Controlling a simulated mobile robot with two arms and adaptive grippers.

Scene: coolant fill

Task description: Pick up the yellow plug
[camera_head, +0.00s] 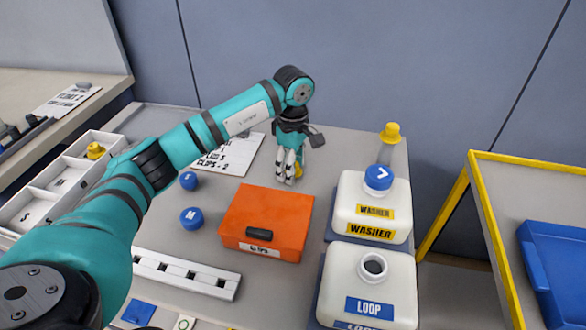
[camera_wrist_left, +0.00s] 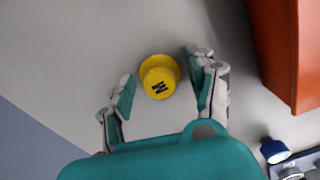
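A yellow plug with a dark letter on top (camera_wrist_left: 159,77) stands on the grey table, between and slightly beyond my left gripper's fingertips in the left wrist view. In the head view the yellow plug (camera_head: 298,171) is mostly hidden behind the fingers. My left gripper (camera_head: 286,178) points down over the table behind the orange box. Its fingers are apart, with a gap on both sides of the plug, and hold nothing. Another yellow plug (camera_head: 95,150) sits in the white compartment tray at the left. A yellow cap (camera_head: 391,133) tops a clear post at the back right. My right gripper is out of view.
An orange box (camera_head: 262,213) stands close in front of the gripper. Two white jugs, WASHER (camera_head: 345,205) and LOOP (camera_head: 340,280), stand to the right. Blue caps (camera_head: 189,181) lie left of the box. A white slotted strip (camera_head: 190,275) lies in front.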

